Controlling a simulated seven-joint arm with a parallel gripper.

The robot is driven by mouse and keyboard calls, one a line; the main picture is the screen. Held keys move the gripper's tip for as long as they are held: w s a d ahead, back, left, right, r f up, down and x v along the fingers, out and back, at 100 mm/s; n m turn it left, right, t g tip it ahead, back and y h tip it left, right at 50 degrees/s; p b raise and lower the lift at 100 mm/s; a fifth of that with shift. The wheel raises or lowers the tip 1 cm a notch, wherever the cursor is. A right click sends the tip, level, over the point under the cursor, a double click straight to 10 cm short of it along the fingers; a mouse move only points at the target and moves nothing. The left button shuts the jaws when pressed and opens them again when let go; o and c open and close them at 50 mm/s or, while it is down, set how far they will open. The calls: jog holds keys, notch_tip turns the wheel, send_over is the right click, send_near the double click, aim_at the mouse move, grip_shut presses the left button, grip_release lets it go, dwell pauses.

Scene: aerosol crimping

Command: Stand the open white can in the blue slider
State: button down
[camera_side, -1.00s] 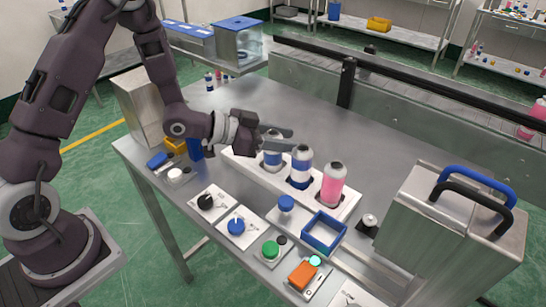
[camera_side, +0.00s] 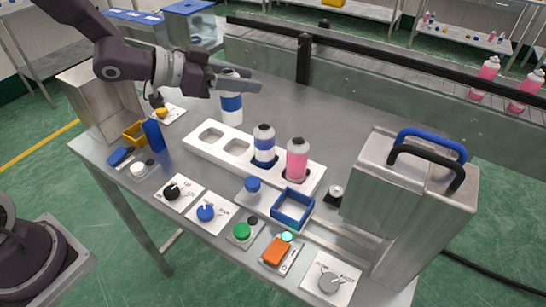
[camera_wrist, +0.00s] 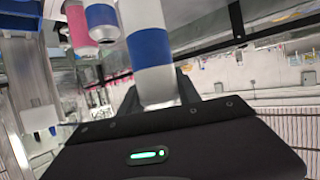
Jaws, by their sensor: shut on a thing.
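My gripper (camera_side: 232,83) is shut on a white can with a blue band (camera_side: 232,115). The can is upright and clear of the white rack, and its top is partly hidden by the fingers. It also shows large in the wrist view (camera_wrist: 150,52), between my fingers.
The white rack (camera_side: 199,150) has two empty pockets at left; another blue-banded can (camera_side: 264,145) and a pink can (camera_side: 297,161) stand at right. A metal press (camera_side: 400,195) with blue and black handles stands at right. Knobs and buttons, including a green one (camera_side: 241,231), line the front edge.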

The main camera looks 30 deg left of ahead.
notch_tip(320, 180, up, 7)
jog(key=s+d+m+g+h, duration=0.3)
jog(key=s+d+m+g, duration=0.15)
jog(key=d, duration=0.65)
jog(key=s+d+m+g+h, duration=0.35)
jog(key=s+d+m, duration=0.2)
jog(key=d, duration=0.55)
jog(key=shift+n+g+y, duration=0.25)
jog(key=shift+n+g, duration=0.05)
jog(key=shift+n, duration=0.2)
jog(key=f, duration=1.5)
jog(key=shift+s+a+f, duration=0.1)
jog(key=shift+s+a, duration=0.2)
jog(key=shift+a, duration=0.1)
jog(key=shift+f, duration=0.1)
jog(key=shift+f, duration=0.1)
jog(key=c, duration=0.9)
grip_release()
jog(key=shift+o, duration=0.2)
